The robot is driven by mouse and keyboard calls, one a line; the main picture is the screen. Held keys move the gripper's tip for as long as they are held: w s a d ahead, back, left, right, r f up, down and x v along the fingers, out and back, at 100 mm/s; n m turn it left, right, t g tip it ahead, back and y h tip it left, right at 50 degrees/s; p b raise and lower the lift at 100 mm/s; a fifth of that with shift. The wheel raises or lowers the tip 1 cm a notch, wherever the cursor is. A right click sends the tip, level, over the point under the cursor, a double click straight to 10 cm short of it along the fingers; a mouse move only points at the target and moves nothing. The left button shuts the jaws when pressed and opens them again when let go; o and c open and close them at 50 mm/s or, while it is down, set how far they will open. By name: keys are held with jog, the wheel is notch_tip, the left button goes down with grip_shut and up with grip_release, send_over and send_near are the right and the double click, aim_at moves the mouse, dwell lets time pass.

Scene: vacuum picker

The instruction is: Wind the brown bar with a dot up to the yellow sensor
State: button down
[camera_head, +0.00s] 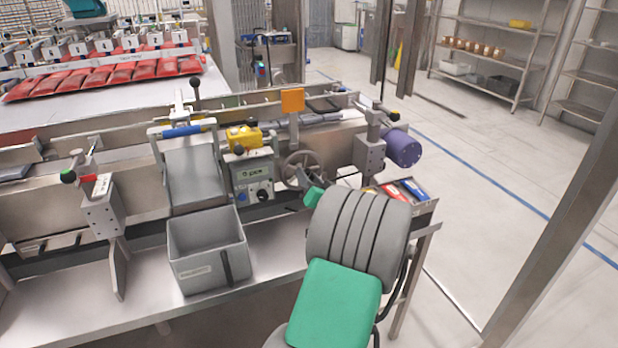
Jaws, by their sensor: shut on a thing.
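My gripper (308,186) shows only in small part behind my grey and green arm links, at the lower rim of a grey spoked handwheel (301,168). It is shut on the handwheel, though the fingertips and the exact grip are mostly hidden. The handwheel is on the front of the conveyor machine, right of a control box (253,178). A yellow block (243,138) sits on top of that box; I cannot tell whether it is the sensor. I cannot make out a brown bar with a dot.
An orange square plate (292,101) stands on a post above the handwheel. A grey open bin (208,252) stands on the steel bench to the left. A purple motor (403,147) and a tray of coloured items (404,192) are to the right. Open floor lies farther right.

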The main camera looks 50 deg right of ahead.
jog(key=m+p, duration=0.1)
jog(key=m, duration=0.2)
jog(key=m+p, duration=0.2)
jog(key=m, duration=0.2)
jog(key=m+p, duration=0.2)
jog(key=m, duration=0.2)
jog(key=shift+s+d+f, duration=0.1)
jog(key=shift+f, duration=0.15)
dwell(0.4)
jog(key=c, duration=0.9)
grip_release()
jog(key=shift+o, duration=0.2)
jog(key=v, duration=0.8)
